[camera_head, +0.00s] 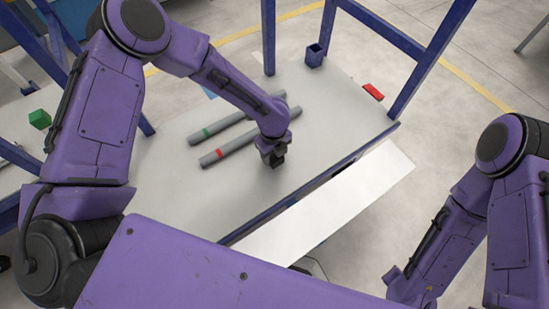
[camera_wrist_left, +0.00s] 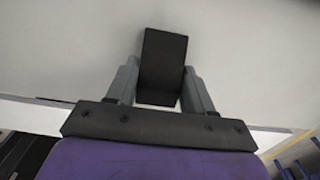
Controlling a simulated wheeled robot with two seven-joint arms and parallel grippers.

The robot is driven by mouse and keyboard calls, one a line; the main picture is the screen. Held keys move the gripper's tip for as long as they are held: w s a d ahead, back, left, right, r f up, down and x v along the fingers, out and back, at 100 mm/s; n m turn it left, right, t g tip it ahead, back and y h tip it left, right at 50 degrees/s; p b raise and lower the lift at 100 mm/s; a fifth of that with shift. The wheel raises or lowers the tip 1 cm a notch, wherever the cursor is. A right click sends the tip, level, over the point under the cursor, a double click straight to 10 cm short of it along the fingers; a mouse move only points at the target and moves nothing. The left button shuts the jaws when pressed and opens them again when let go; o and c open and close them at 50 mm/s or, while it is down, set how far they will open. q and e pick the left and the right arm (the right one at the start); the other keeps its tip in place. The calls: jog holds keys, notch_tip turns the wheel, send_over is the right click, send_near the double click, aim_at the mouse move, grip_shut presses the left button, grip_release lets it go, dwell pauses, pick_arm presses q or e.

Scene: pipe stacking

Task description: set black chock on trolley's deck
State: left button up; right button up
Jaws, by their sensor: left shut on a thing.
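My left gripper (camera_head: 272,158) is low over the light grey table top (camera_head: 340,100), near its front edge. It is shut on the black chock (camera_wrist_left: 162,65), which sits between the two grey fingers in the left wrist view. In the head view the chock is a small dark shape under the wrist, hard to separate from the gripper. Whether it touches the table I cannot tell. A flat white deck (camera_head: 330,208), which looks like the trolley's, lies along the table's front edge and is bare where visible. My right gripper is out of view.
Grey pipes with a green band (camera_head: 207,132) and a red band (camera_head: 220,154) lie beside my left wrist. A blue square holder (camera_head: 314,56) and a red block (camera_head: 373,91) are at the back. Blue posts (camera_head: 425,65) rise at the table's right. A green block (camera_head: 39,119) is left.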

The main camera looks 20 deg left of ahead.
pick_arm(q)
jog(key=shift+f, duration=1.1)
jog(key=shift+f, duration=0.1)
jog(key=o, duration=1.1)
notch_tip(320, 180, up, 12)
jog(key=shift+r+p, duration=0.15)
jog(key=shift+p, duration=1.05)
